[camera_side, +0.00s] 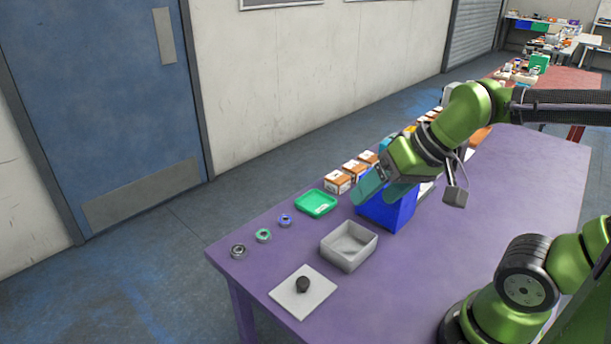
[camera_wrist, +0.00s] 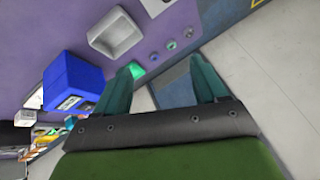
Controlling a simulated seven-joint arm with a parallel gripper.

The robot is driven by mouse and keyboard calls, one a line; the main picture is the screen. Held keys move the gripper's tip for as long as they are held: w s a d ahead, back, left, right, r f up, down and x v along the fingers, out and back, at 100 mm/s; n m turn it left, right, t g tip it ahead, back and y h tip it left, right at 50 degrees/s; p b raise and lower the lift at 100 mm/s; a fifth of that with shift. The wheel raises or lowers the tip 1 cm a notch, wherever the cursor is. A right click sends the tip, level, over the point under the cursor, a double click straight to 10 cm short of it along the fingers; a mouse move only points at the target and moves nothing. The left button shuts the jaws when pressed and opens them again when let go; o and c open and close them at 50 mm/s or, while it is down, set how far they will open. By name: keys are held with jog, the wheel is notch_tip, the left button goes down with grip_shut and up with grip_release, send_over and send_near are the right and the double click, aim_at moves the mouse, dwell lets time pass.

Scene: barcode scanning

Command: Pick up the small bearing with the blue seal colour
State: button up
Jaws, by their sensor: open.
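The small bearing with the blue seal (camera_side: 286,221) lies flat on the purple table in the side view, next to the green tray. It also shows very small in the wrist view (camera_wrist: 154,57). A bearing with a green seal (camera_side: 263,236) and a bearing with a dark seal (camera_side: 238,251) lie in a row with it toward the table corner. My gripper (camera_side: 384,191) is open and empty, above the blue bin and apart from the bearings. Its two teal fingers also show spread in the wrist view (camera_wrist: 165,66).
The green tray (camera_side: 316,204), grey tray (camera_side: 348,247) and blue bin (camera_side: 402,216) stand near the bearings. A white plate (camera_side: 319,287) bears a dark round piece (camera_side: 302,285). Small boxes (camera_side: 338,181) line the back edge. The right side of the purple table (camera_side: 500,195) is clear.

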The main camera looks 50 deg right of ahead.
jog(key=w+d+f+n+g, duration=0.2)
jog(key=w+g, duration=0.2)
jog(key=w, duration=1)
jog(key=n+g+h, duration=0.2)
jog(key=n, duration=0.3)
send_over(286, 219)
notch_tip(286, 219, down, 4)
jog(key=f, duration=1)
jog(key=shift+s+d+f, duration=0.1)
jog(key=shift+d+f, duration=0.15)
jog(key=shift+f, duration=0.15)
jog(key=shift+a+f, duration=0.2)
jog(key=shift+f, duration=2.8)
jog(key=shift+c, duration=0.4)
